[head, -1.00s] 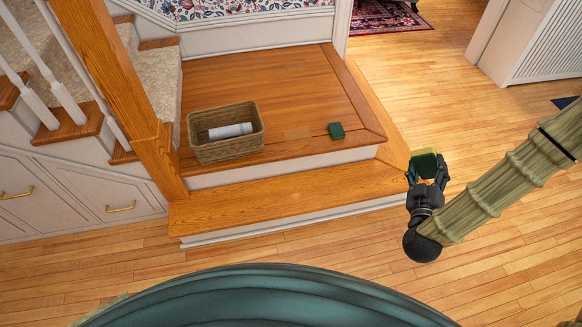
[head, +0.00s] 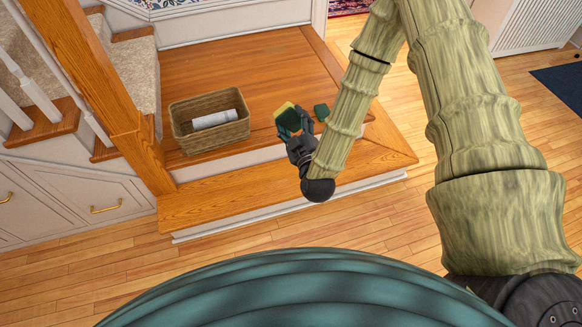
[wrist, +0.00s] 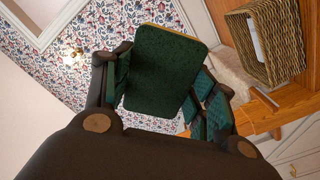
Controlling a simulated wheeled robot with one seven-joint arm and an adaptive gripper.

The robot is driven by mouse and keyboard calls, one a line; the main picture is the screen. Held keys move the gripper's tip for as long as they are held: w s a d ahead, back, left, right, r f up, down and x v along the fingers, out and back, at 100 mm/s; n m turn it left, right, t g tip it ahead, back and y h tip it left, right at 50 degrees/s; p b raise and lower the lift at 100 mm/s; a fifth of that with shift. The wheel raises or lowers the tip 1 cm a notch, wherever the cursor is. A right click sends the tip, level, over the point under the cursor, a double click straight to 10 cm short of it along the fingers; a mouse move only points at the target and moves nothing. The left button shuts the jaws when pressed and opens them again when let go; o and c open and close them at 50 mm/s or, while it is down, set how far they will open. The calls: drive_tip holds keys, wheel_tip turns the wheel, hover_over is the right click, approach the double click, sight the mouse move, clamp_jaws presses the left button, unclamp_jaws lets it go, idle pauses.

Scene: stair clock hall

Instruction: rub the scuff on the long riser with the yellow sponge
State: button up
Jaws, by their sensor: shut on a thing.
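My gripper (head: 292,133) is shut on the yellow sponge (head: 284,108), which has a dark green scouring side. It holds the sponge over the front part of the steps, right of the basket. In the wrist view the sponge's green face (wrist: 165,70) fills the space between the fingers, with a thin yellow edge at its top. Two white risers show: the lower one (head: 240,221) runs along the floor under the front step, and the upper one (head: 220,164) is under the landing, partly behind my gripper. I cannot make out a scuff on either.
A wicker basket (head: 210,144) holding a pale roll (head: 214,119) stands on the wooden landing (head: 240,70). A wooden newel post (head: 125,115) rises at the left. The wooden floor in front is clear.

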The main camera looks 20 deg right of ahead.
drive_tip(key=shift+y, duration=0.3)
drive_tip(key=w+d+f+b, duration=0.3)
drive_tip(key=w+f+b, duration=0.3)
drive_tip(key=f+b, duration=0.8)
drive_tip(key=w+d+f+b, duration=0.3)
drive_tip(key=w+f+b, duration=0.4)
drive_tip(key=f+b, duration=0.6)
drive_tip(key=w+d+f+b, duration=0.3)
drive_tip(key=w+f+b, duration=0.4)
drive_tip(key=f+b, duration=0.7)
wheel_tip(320, 180, down, 10)
drive_tip(key=shift+f+b, duration=0.25)
drive_tip(key=shift+b, duration=0.1)
drive_tip(key=shift+w+f, duration=0.2)
drive_tip(key=shift+w+b, duration=0.35)
drive_tip(key=shift+b, duration=0.1)
drive_tip(key=shift+w+b, duration=1.2)
drive_tip(key=shift+w, duration=1.4)
drive_tip(key=shift+w+b, duration=0.4)
drive_tip(key=shift+w, duration=0.5)
